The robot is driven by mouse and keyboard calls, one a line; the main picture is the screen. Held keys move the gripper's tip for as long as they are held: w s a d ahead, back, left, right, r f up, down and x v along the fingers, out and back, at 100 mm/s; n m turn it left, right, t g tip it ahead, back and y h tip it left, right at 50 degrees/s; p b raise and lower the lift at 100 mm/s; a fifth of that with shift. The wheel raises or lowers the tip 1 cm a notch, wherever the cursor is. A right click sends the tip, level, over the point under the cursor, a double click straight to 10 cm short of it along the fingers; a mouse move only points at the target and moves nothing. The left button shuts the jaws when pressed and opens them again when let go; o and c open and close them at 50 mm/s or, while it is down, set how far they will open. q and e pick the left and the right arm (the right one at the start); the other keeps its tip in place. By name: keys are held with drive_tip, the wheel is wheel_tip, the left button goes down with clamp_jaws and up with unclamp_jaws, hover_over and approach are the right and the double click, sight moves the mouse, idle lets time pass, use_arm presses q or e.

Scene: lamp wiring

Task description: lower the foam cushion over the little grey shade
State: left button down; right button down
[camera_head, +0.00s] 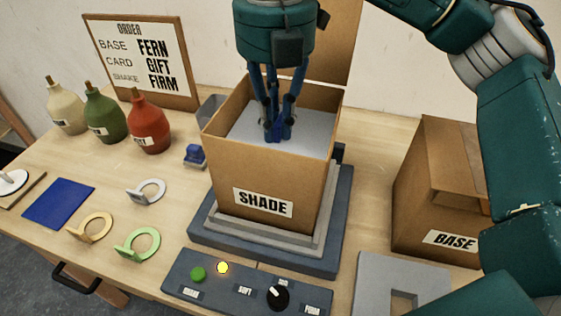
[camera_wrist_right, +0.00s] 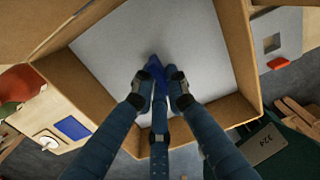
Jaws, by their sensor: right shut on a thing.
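The foam cushion (camera_head: 308,137) is a flat light-grey slab inside the open cardboard box labelled SHADE (camera_head: 225,165), below the box's rim. It also fills much of the box opening in the right wrist view (camera_wrist_right: 115,45). My right gripper (camera_head: 278,130) reaches down into the box from above. Its fingers are shut on a blue grip (camera_wrist_right: 158,76) at the middle of the cushion. The little grey shade does not show; the cushion and box walls hide whatever lies below. I cannot tell whether the cushion touches anything underneath. My left gripper is not in view.
The box stands on a grey stepped platform (camera_head: 205,232). A control panel (camera_head: 238,285) with a lit yellow lamp and a knob lies in front. A box labelled BASE (camera_head: 415,200) and a grey foam piece with a cutout (camera_head: 375,280) are at right. Several bottles stand at left.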

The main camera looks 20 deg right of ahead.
drive_tip(key=shift+f, duration=0.6)
drive_tip(key=shift+f+b, duration=0.25)
drive_tip(key=shift+b, duration=0.15)
drive_tip(key=c, duration=1.3)
unclamp_jaws()
drive_tip(key=shift+o, duration=0.2)
